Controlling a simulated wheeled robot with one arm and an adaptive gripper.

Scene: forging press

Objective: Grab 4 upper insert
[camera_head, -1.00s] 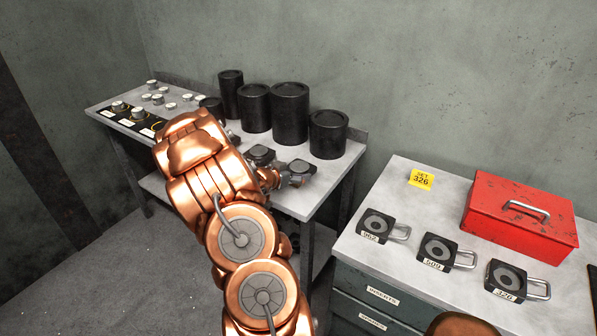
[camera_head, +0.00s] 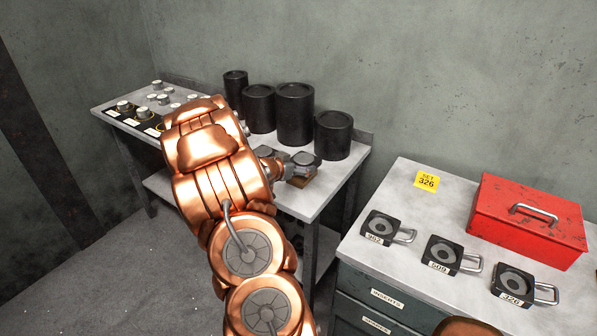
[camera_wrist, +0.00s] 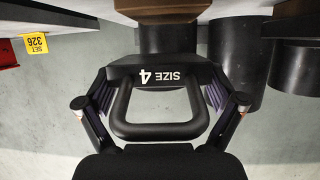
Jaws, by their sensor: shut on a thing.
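In the wrist view a dark insert with a loop handle, labelled "SIZE 4" (camera_wrist: 145,76), sits between the fingers of my gripper (camera_wrist: 159,95). The purple finger pads press on both its sides, and the label reads upside down. In the head view my gripper (camera_head: 280,168) is at the right front part of the back bench, largely hidden by my copper arm. Dark insert shapes (camera_head: 304,160) show beside it over a brown block (camera_head: 302,183); I cannot tell there which one is held.
Several black cylinders (camera_head: 295,115) stand along the back of the bench (camera_head: 318,199). Small metal pieces (camera_head: 157,85) are at its left end. The right cabinet holds three handled inserts (camera_head: 442,254), a red toolbox (camera_head: 528,222) and a yellow "SET 326" card (camera_head: 427,181).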

